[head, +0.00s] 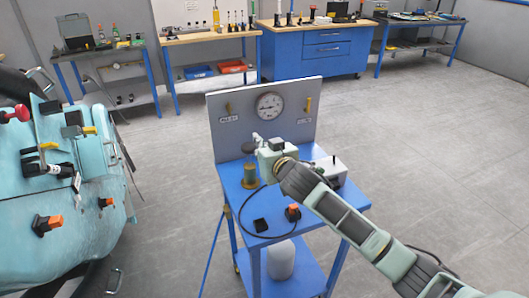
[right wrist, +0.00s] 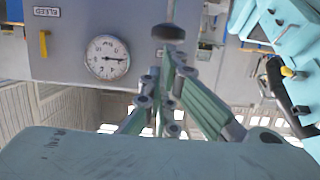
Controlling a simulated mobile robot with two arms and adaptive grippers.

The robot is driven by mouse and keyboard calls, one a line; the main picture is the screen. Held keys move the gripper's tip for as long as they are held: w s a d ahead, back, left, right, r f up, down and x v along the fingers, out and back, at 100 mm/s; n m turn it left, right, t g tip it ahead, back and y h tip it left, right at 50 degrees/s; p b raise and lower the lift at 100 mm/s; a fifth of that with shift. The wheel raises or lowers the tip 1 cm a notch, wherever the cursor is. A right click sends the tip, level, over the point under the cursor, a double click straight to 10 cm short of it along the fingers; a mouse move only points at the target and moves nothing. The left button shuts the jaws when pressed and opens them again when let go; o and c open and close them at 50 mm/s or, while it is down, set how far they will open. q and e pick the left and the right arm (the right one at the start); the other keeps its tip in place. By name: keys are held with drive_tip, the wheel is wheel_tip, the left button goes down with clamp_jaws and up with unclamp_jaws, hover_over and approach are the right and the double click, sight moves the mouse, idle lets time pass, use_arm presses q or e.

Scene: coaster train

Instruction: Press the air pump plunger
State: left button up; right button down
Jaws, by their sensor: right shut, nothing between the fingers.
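The air pump (head: 250,181) is a small yellowish cylinder on the blue cart's top, in front of the grey gauge panel. Its plunger has a dark round knob (head: 248,147) standing up above the cylinder. My right gripper (head: 258,139) is shut and empty, just right of the knob at about its height. In the right wrist view the dark knob (right wrist: 168,32) shows just beyond the closed fingertips (right wrist: 168,52). I cannot tell whether they touch. My left gripper is in neither view.
The grey panel (head: 226,145) carries a round gauge (head: 270,106) and yellow levers. A grey box (head: 330,170), an orange-topped switch (head: 293,212) and a black cable share the blue cart (head: 343,201). A teal coaster car (head: 70,215) is at left; the floor at right is clear.

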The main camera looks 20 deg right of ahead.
drive_tip(key=shift+b+v, duration=0.3)
drive_tip(key=shift+v, duration=1.55)
drive_tip(key=shift+w+a+r, duration=0.1)
drive_tip(key=shift+r, duration=0.05)
